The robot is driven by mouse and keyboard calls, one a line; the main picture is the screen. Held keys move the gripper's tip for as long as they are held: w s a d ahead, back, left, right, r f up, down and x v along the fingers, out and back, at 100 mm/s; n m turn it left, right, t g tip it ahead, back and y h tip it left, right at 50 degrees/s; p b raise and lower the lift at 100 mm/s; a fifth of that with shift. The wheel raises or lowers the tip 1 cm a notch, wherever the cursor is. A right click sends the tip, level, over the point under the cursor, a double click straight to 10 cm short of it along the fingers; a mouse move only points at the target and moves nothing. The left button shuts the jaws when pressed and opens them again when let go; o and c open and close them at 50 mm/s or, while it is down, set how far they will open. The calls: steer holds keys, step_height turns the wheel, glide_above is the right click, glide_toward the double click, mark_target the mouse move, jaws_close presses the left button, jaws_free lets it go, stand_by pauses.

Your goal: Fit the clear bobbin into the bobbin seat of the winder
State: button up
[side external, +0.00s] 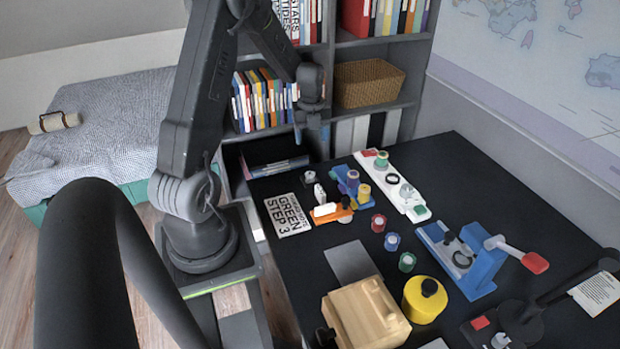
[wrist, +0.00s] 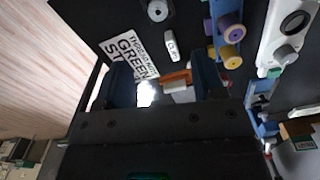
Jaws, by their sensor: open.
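My gripper (side external: 311,128) hangs open and empty above the far left of the black table; in the wrist view its fingers (wrist: 165,75) stand apart. A small pale disc with a dark centre (side external: 309,177), perhaps the clear bobbin, lies on the table; it shows at the top of the wrist view (wrist: 158,10). A blue device with a red-handled crank (side external: 484,272), perhaps the winder, stands at the right. Its dark round part (side external: 461,259) may be the seat. A white strip (side external: 408,196) carries a black ring and a grey knob. I cannot tell which device is the winder.
A blue holder (side external: 350,184) with purple and yellow spools and an orange-and-white piece (side external: 331,212) stand near my gripper. Several coloured spools, a wooden box (side external: 366,314) and a yellow round container (side external: 424,300) crowd the front. A GREEN STEP 3 card (side external: 288,214) lies left.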

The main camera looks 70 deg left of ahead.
glide_above(310, 174)
step_height(310, 174, down, 8)
steer(key=shift+w+d+f, duration=0.1)
steer(key=shift+f, duration=2.75)
steer(key=shift+c, duration=0.4)
steer(key=c, duration=0.9)
